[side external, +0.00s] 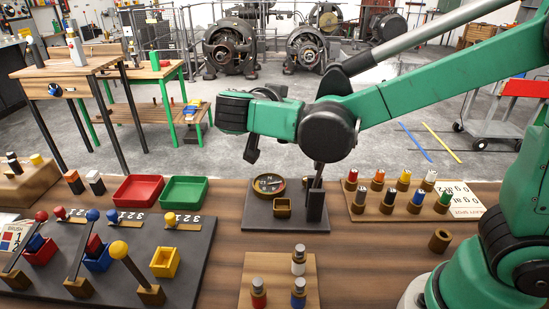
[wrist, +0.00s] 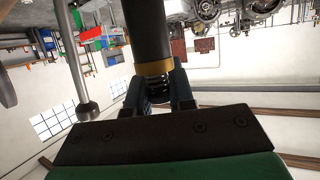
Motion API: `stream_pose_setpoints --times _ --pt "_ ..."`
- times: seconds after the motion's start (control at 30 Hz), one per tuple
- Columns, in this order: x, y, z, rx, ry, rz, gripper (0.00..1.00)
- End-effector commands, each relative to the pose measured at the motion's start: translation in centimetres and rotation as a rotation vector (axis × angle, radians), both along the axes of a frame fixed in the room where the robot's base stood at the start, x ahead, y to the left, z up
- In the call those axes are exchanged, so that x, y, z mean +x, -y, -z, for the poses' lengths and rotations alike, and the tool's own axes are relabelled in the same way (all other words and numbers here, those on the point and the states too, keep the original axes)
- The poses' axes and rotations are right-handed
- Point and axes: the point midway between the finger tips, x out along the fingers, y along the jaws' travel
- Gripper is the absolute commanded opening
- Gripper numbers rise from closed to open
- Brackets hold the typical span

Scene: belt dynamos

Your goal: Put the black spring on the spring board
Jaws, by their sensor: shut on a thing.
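In the wrist view my gripper (wrist: 157,95) is shut on the black spring (wrist: 148,35), a black cylinder with a brass collar and a dark coil between the fingers. In the side view the end of my arm is raised above the table, but the fingers cannot be made out clearly. A wooden board (side external: 368,213) at the right of the table holds several coloured pieces with brass bases. A smaller wooden board (side external: 252,262) at the front holds red, white and blue pieces. I cannot tell by sight which is the spring board.
A dark grey plate (side external: 262,222) with a round dial and an upright black block (side external: 315,206) stands mid-table. Red (side external: 138,190) and green (side external: 185,192) trays and a dark board with levers (side external: 200,245) lie left.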

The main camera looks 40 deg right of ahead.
Motion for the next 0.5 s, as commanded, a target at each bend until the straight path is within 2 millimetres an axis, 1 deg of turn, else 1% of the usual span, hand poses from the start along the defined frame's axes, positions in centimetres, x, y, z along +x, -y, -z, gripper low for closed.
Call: stream_pose_setpoints --times 0.03,0.3,0.4,0.5 --pt "0.1 0.0 1.3 0.0 0.0 0.0 0.0" --pt "0.1 -0.1 7.5 0.0 0.0 0.0 0.0" --pt "0.1 -0.1 9.5 -0.001 0.0 0.0 0.0" --pt "0.0 0.0 11.2 -0.001 0.0 0.0 0.0"
